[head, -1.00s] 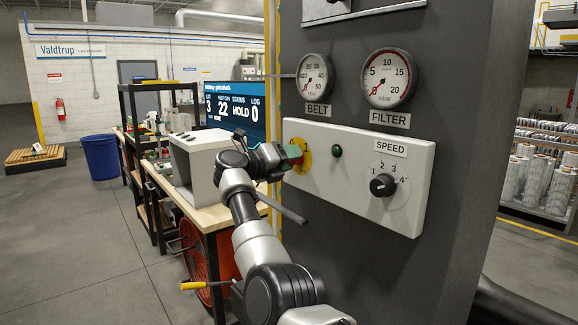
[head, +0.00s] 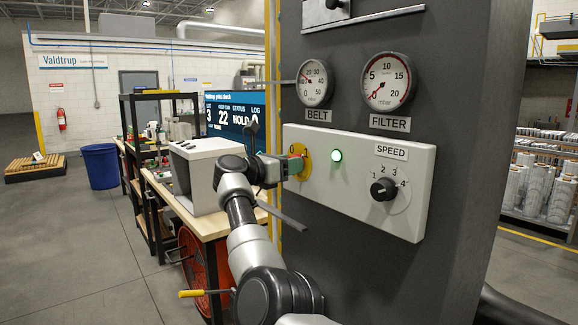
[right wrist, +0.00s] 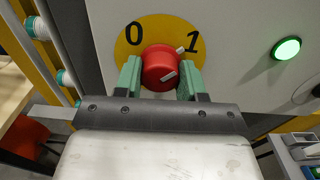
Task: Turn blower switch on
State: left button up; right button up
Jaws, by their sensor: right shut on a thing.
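The blower switch is a red knob (right wrist: 160,66) on a yellow round plate (right wrist: 150,38) marked 0 and 1. The plate also shows in the head view (head: 305,160), on the left end of the white control panel (head: 350,205). The knob's white marks slant toward the 1. My right gripper (head: 297,164) is shut on the knob, with one green finger on each side of it in the right wrist view (right wrist: 161,76). A green lamp (head: 336,155) right of the switch is lit. My left gripper is not in view.
The SPEED dial (head: 383,188) is on the panel's right end. The belt gauge (head: 315,82) and filter gauge (head: 388,80) are above. A workbench (head: 207,222) with a grey-white machine (head: 203,175) and a red fan (head: 192,258) are left of my right arm.

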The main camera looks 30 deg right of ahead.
jog(key=shift+f+m, duration=0.1)
jog(key=shift+m, duration=0.2)
dwell(0.4)
jog(key=o, duration=0.9)
jog(key=shift+a, duration=0.1)
jog(key=a+b, duration=0.1)
jog(key=a, duration=0.2)
jog(key=a+b, duration=0.1)
jog(key=a, duration=0.3)
jog(key=a+b, duration=0.1)
jog(key=a, duration=0.2)
jog(key=shift+s+a, duration=0.3)
jog(key=shift+s, duration=0.1)
